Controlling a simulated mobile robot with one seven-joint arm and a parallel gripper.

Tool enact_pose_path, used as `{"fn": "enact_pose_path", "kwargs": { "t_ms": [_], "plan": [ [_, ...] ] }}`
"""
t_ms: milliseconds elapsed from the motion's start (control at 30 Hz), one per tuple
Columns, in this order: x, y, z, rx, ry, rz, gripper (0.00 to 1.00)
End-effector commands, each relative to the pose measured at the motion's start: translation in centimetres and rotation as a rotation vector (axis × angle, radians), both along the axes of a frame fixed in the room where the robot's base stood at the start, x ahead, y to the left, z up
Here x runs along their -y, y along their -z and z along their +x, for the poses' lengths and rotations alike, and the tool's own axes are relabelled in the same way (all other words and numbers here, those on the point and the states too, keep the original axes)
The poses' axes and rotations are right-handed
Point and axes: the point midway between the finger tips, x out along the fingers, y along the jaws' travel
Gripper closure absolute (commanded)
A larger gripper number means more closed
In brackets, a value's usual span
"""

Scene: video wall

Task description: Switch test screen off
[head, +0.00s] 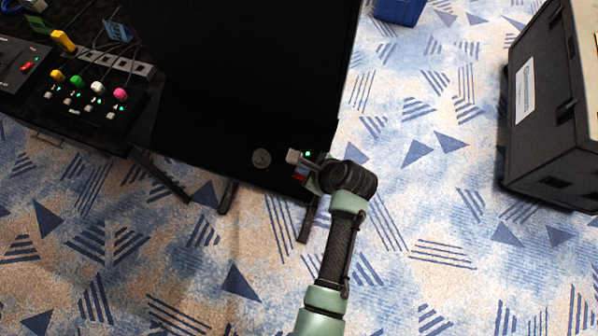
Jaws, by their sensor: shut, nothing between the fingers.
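A red part (299,173) shows just below the tip. My wrist hides much of whatever carries the light and the red part. A round grey knob or disc (261,158) lies on the black surface just left of the gripper, apart from it. I cannot make out a test screen by any label or picture.
A black control box (90,105) with yellow, green, white and pink knobs and green lights stands at the left. A large black case (550,110) stands at right on patterned carpet. A blue bin (400,10) is behind.

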Motion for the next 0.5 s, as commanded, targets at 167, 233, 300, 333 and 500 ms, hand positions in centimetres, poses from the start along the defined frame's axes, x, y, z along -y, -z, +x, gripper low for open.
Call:
{"fn": "enact_pose_path", "kwargs": {
  "t_ms": [167, 233, 300, 333, 500],
  "plan": [
    [-0.03, 0.26, -0.09, -0.001, -0.001, 0.000, 1.00],
    [-0.04, 0.35, -0.12, -0.001, -0.001, 0.000, 1.00],
    [-0.05, 0.43, -0.15, -0.001, -0.001, 0.000, 1.00],
    [-0.05, 0.47, -0.15, -0.001, -0.001, 0.000, 1.00],
    [-0.08, 0.68, -0.23, -0.001, -0.001, 0.000, 1.00]
  ]
}}
